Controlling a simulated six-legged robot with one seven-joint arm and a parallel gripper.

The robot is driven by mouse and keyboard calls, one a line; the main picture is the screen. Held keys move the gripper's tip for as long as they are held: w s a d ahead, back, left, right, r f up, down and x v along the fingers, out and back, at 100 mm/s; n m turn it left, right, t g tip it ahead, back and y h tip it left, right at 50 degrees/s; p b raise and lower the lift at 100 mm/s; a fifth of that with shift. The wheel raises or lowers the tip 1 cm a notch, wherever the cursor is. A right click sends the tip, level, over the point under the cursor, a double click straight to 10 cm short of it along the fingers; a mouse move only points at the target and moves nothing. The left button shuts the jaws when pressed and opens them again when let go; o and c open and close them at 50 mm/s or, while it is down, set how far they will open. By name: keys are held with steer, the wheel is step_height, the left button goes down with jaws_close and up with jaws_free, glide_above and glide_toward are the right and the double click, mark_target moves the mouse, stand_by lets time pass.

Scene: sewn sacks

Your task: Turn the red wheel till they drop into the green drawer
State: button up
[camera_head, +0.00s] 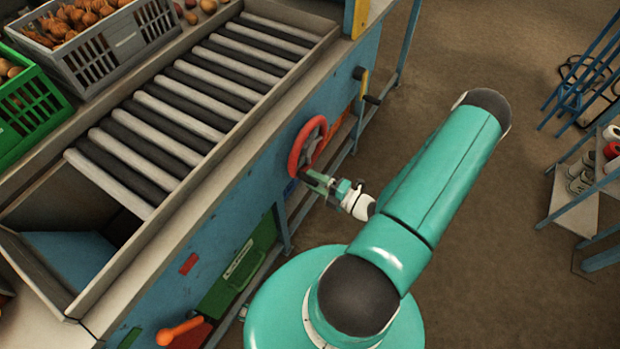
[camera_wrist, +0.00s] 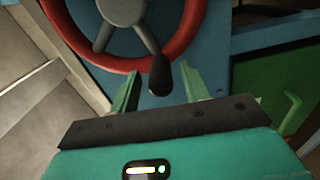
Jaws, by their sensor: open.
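The red wheel (camera_head: 308,145) is mounted on the blue side of the roller machine in the head view. It fills the top of the wrist view (camera_wrist: 187,42), with grey spokes and a dark knob (camera_wrist: 160,74) at its lower rim. My gripper (camera_head: 318,181) is open at the wheel's lower edge. In the wrist view its two green fingers (camera_wrist: 160,90) stand apart, with the knob's end between or just beyond them; I cannot tell if they touch. The green drawer (camera_head: 240,268) is low in the machine's side, below and left of the wheel. Its inside is hidden.
Grey and black rollers (camera_head: 185,110) slope along the machine top to an open chute (camera_head: 70,255). A grey crate of onions (camera_head: 110,50) and a green crate (camera_head: 30,105) stand beside them. Floor at right is clear up to a rack (camera_head: 585,185).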

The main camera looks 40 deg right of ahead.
steer(key=v, duration=1.1)
steer(key=shift+s, duration=0.35)
steer(key=shift+d, duration=0.1)
stand_by(0.4)
steer(key=w+a+r+n+g+y, duration=0.1)
steer(key=w+a+r+n+g, duration=0.1)
steer(key=a+r+n+g, duration=0.45)
steer(key=w+a+r+n+g+y, duration=0.1)
steer(key=w+a+r+n+g, duration=0.2)
steer(key=r+n, duration=0.65)
steer(key=w+a+r+n+g+y, duration=0.15)
steer(key=a+r+n+g, duration=0.35)
steer(key=n, duration=0.7)
steer(key=a+r+n+t+h, duration=0.1)
steer(key=a+r+n+h, duration=0.3)
steer(key=r+n, duration=0.5)
steer(key=s+a+r+n+t+h, duration=0.1)
steer(key=a+r+n+h, duration=0.4)
steer(key=r+n, duration=0.5)
steer(key=n+t, duration=0.1)
steer(key=n, duration=0.2)
steer(key=shift+s+n+h, duration=0.35)
steer(key=shift+n, duration=0.05)
